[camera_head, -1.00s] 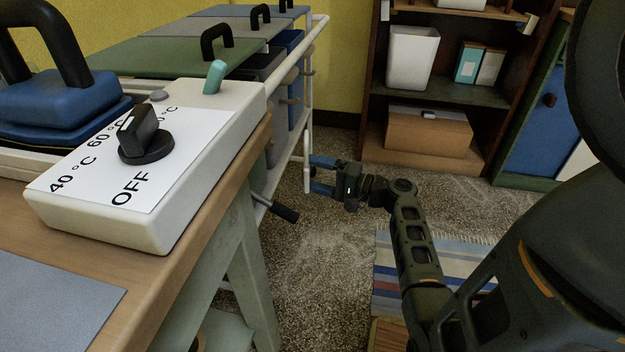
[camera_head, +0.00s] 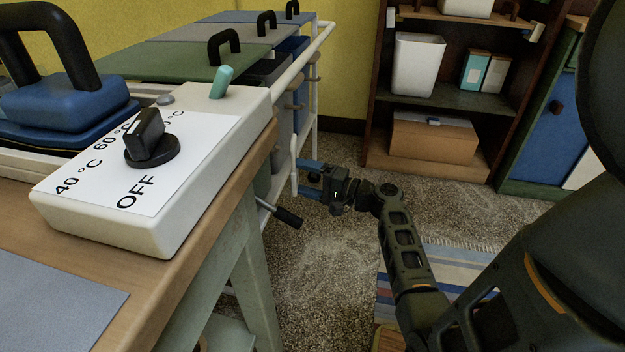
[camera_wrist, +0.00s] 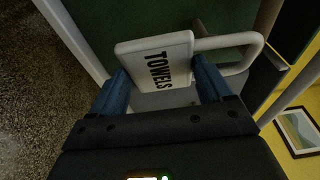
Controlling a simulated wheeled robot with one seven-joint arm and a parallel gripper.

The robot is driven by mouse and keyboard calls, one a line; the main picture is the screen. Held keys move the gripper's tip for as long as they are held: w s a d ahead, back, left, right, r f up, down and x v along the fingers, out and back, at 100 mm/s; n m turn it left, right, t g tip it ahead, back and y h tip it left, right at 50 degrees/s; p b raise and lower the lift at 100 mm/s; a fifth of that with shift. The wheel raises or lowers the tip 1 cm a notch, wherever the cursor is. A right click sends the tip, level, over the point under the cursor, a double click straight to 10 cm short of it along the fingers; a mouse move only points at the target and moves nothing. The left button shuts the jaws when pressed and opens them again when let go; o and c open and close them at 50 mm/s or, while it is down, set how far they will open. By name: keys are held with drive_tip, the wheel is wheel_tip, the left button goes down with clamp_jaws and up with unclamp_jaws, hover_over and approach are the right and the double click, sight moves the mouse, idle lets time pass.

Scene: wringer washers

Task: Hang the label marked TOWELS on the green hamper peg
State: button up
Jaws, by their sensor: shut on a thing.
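In the wrist view my gripper (camera_wrist: 162,68) is shut on a white label (camera_wrist: 178,48) marked TOWELS, with a blue finger at each side. A white loop (camera_wrist: 232,42) extends from the label to the right. A brown rod-like piece (camera_wrist: 268,18), possibly a peg, shows beside the loop; I cannot tell whether the loop is around it. A dark green surface (camera_wrist: 130,14) lies behind the label. In the head view my gripper (camera_head: 309,178) is low beside the white rack. The green hamper lid (camera_head: 195,62) shows at the rack's near end, its peg not clearly visible.
The worktop (camera_head: 95,290) with the white control box (camera_head: 185,205) stands at left. A black-handled crank (camera_head: 288,217) sticks out near my gripper. The white rack rail (camera_head: 300,62) runs behind. Speckled floor (camera_head: 325,260) is open around a striped rug (camera_head: 455,262).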

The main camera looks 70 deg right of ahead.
drive_tip(key=shift+w+a+b, duration=0.2)
drive_tip(key=shift+w+b, duration=0.2)
drive_tip(key=shift+w, duration=2.3)
drive_tip(key=shift+f+b, duration=0.25)
drive_tip(key=shift+b, duration=0.2)
drive_tip(key=shift+f+b, duration=0.3)
drive_tip(key=shift+f, duration=0.05)
drive_tip(key=shift+f+b, duration=0.8)
drive_tip(key=shift+f, duration=0.05)
idle(0.3)
drive_tip(key=o, duration=1)
drive_tip(key=shift+c, duration=0.2)
drive_tip(key=shift+s, duration=0.15)
